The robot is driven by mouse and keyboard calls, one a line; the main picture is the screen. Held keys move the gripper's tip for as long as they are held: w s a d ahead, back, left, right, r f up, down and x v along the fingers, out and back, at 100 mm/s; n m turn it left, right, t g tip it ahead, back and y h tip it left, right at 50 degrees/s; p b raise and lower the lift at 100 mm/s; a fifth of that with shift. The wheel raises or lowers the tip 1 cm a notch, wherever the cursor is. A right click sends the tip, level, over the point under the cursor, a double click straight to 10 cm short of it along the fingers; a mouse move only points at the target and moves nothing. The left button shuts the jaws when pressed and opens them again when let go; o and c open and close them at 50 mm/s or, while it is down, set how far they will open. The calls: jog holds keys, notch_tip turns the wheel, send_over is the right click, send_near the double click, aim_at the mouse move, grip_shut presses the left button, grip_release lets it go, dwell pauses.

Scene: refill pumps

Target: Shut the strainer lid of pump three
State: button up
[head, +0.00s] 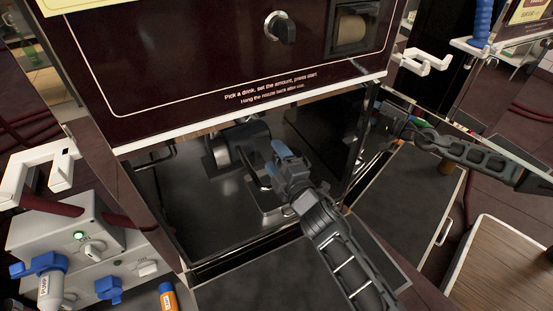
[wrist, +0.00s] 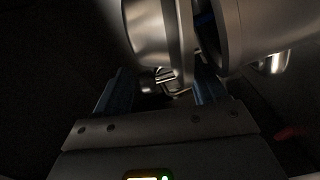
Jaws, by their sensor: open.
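The pump's strainer housing (head: 248,137), a dark metal drum, is inside the open lower compartment in the head view. In the wrist view, two round metal parts face each other with a narrow gap between them: a thick disc on the left, apparently the strainer lid (wrist: 150,32), and a larger cylinder (wrist: 270,27) on the right. The lid stands a little apart from the cylinder. My gripper (head: 281,158) reaches into the compartment beside the housing, with its blue fingers apart. In the wrist view the open fingers (wrist: 164,88) are just below the metal parts, holding nothing visible. No pump number is readable.
The dark red front panel (head: 190,75) hangs over the compartment, and a side wall (head: 345,140) bounds it on the right. A metal tray (head: 270,211) lies below my gripper. A grey control box (head: 65,240) with a green light stands at left.

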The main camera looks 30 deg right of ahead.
grip_shut()
jog(key=shift+a+f+n+b, duration=0.3)
jog(key=shift+f+n+b, duration=0.4)
jog(key=shift+b, duration=0.4)
grip_release()
